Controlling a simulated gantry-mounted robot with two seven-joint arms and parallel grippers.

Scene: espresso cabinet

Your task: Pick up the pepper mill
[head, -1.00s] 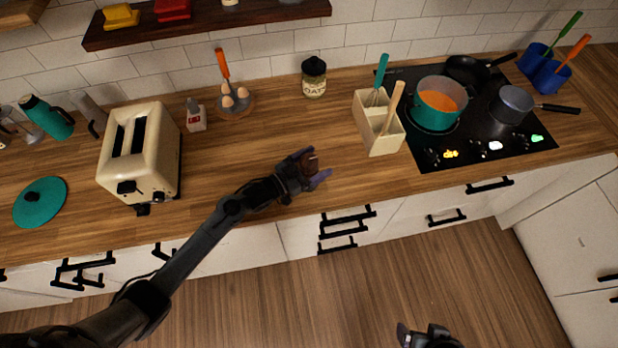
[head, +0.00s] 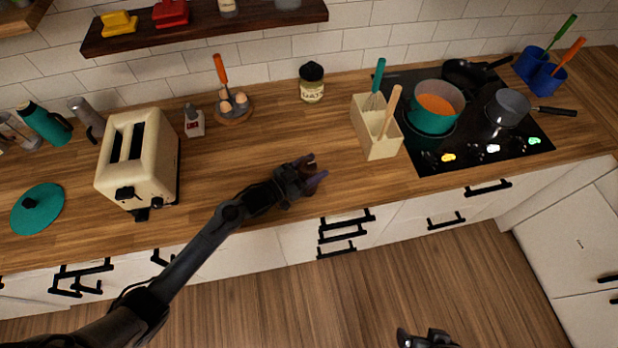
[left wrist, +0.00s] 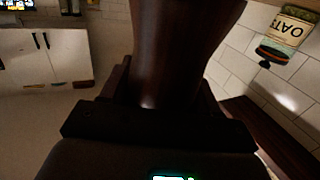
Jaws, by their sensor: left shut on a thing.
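The pepper mill (head: 309,169) is dark brown and shows only in part in the head view, between the fingers of my left gripper (head: 313,174), near the front of the wooden counter. It also fills the upper middle of the left wrist view (left wrist: 180,50) as a dark, glossy, turned body. My left gripper is shut on it. I cannot tell whether the mill's base touches the counter. My right gripper (head: 425,341) shows at the bottom edge of the head view, away from the counter; its jaws are not clear.
A cream toaster (head: 140,158) stands left of my left arm. An oats jar (head: 312,82) stands behind the gripper. A utensil holder (head: 377,130) and the black cooktop (head: 480,150) are to the right. The counter around the gripper is mostly clear.

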